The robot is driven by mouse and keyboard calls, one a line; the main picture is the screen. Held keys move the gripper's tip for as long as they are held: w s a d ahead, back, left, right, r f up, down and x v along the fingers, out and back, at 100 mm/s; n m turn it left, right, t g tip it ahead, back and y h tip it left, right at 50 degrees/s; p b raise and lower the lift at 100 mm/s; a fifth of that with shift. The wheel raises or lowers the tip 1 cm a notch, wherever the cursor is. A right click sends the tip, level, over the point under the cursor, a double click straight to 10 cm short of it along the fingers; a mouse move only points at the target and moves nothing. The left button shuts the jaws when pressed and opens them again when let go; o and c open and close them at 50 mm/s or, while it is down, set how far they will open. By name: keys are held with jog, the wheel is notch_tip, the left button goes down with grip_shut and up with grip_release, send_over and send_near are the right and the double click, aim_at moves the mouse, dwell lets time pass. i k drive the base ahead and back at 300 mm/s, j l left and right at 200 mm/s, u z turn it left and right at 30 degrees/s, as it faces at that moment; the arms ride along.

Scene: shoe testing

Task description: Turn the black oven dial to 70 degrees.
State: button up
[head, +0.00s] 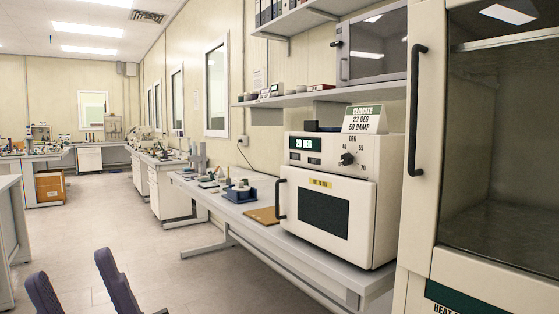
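The black oven dial (346,159) is on the right of the upper front panel of a white benchtop oven (365,205). Printed numbers surround it, with 70 at its lower right and DEG above. Its pointer is too small to read surely. A dark display (305,144) left of the dial reads 20 DEG. The oven door is shut and has a black handle at its left. My gripper (70,264) shows as two dark fingers at the bottom left. They are apart, with only floor seen between them, far to the left of the dial and not touching the oven.
The oven stands on a grey bench (235,210) with a blue tray (240,192) and brown board (263,215) to its left. A tall cabinet (424,150) with a black handle stands close at right. A shelf (330,96) hangs above. Floor at left is clear.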

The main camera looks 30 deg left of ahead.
aim_at(347, 159)
jog(key=u, duration=0.5)
jog(key=i+j+u, duration=0.2)
jog(key=i+u, duration=0.15)
jog(key=i, duration=0.2)
